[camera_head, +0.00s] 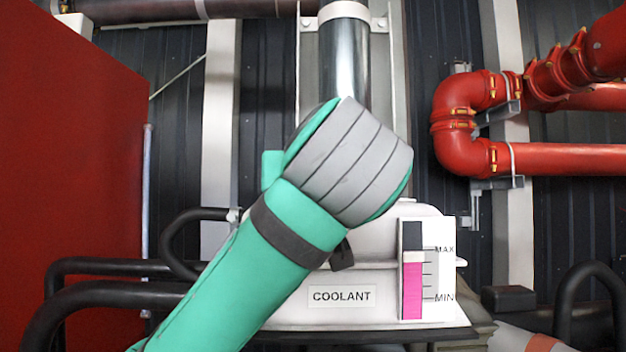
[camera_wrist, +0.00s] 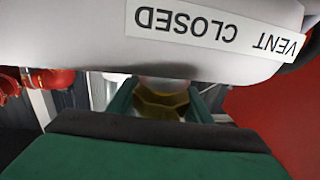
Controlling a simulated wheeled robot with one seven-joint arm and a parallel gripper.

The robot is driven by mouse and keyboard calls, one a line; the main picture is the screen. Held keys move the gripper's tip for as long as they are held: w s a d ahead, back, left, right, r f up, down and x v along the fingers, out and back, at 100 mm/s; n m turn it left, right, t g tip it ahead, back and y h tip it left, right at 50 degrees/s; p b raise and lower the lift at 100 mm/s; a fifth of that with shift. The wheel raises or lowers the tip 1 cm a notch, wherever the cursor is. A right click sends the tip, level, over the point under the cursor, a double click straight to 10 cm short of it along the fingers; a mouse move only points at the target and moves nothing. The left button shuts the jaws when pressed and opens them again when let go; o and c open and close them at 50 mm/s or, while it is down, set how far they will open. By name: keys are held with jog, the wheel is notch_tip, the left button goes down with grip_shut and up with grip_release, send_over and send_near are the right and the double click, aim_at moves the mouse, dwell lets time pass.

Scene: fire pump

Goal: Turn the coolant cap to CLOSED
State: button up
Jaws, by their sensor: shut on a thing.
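The white coolant tank (camera_head: 385,275) stands in the middle of the head view, with a COOLANT label (camera_head: 341,296) and a pink level gauge (camera_head: 412,285) on its front. In the wrist view my gripper (camera_wrist: 160,104) has its two green fingers on either side of a yellowish piece (camera_wrist: 162,107), which I take to be the coolant cap, and is shut on it. Above it a white surface bears an upside-down label with VENT and CLOSED (camera_wrist: 217,28). In the head view my green and grey arm hides the cap and the fingers. The cap's pointing direction cannot be told.
Black hoses (camera_head: 110,290) run at the left of the tank beside a red panel (camera_head: 75,150). Red pipes (camera_head: 465,120) are at the upper right. A silver vertical pipe (camera_head: 345,55) rises behind my arm. A black hose (camera_head: 585,290) curves at the lower right.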

jog(key=shift+a+n+y, duration=0.3)
jog(key=shift+n+y, duration=0.4)
jog(key=shift+y, duration=0.3)
jog(key=o, duration=1.1)
jog(key=shift+s, duration=0.1)
jog(key=shift+c, duration=0.2)
jog(key=shift+r+v, duration=0.15)
jog(key=shift+v, duration=1)
jog(key=shift+r+v, duration=0.15)
jog(key=shift+v, duration=1)
jog(key=v, duration=0.6)
jog(key=shift+d+f, duration=0.15)
